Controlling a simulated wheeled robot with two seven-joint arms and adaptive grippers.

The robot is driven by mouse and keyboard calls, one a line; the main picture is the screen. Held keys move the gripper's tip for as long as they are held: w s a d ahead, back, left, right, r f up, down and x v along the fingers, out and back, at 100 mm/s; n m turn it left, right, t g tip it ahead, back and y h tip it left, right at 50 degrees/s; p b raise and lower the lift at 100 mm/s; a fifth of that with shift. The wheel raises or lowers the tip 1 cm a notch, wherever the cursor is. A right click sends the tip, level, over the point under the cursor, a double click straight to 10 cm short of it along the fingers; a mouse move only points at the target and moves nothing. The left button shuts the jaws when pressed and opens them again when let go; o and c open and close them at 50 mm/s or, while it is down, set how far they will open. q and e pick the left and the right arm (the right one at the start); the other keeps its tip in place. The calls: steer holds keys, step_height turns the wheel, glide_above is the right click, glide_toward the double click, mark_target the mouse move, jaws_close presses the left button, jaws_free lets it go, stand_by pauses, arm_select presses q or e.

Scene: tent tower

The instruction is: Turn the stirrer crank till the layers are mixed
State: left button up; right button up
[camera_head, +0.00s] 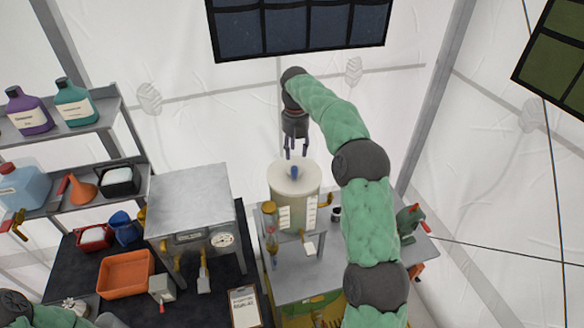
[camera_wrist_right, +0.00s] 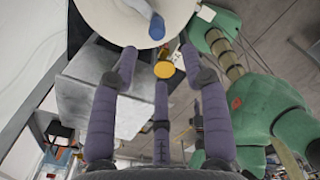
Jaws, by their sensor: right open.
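The mixing vessel (camera_head: 282,207) is a pale upright cylinder with a white lid on a grey stand. A blue knob (camera_head: 294,171), which looks like the crank handle, stands up from the lid. In the right wrist view the knob (camera_wrist_right: 157,27) shows on the white lid (camera_wrist_right: 115,22), beyond the fingertips. My right gripper (camera_head: 297,153) points down just above the lid, its fingers open, spread and empty. It also shows in the right wrist view (camera_wrist_right: 160,65); the knob looks apart from the fingers. I cannot make out the layers inside. My left gripper is out of view.
A grey metal box (camera_head: 190,195) with a gauge stands left of the vessel. An orange tray (camera_head: 125,274) and shelves of bottles (camera_head: 76,103) are further left. A green device with a red handle (camera_head: 410,222) sits right of my right arm. A dark panel (camera_head: 300,28) hangs above.

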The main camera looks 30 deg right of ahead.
mark_target(294, 168)
step_height(294, 168, down, 9)
steer(key=shift+w+p, duration=0.1)
steer(key=shift+p, duration=0.4)
steer(key=shift+w+f, duration=0.15)
steer(key=shift+f, duration=0.2)
jaws_close()
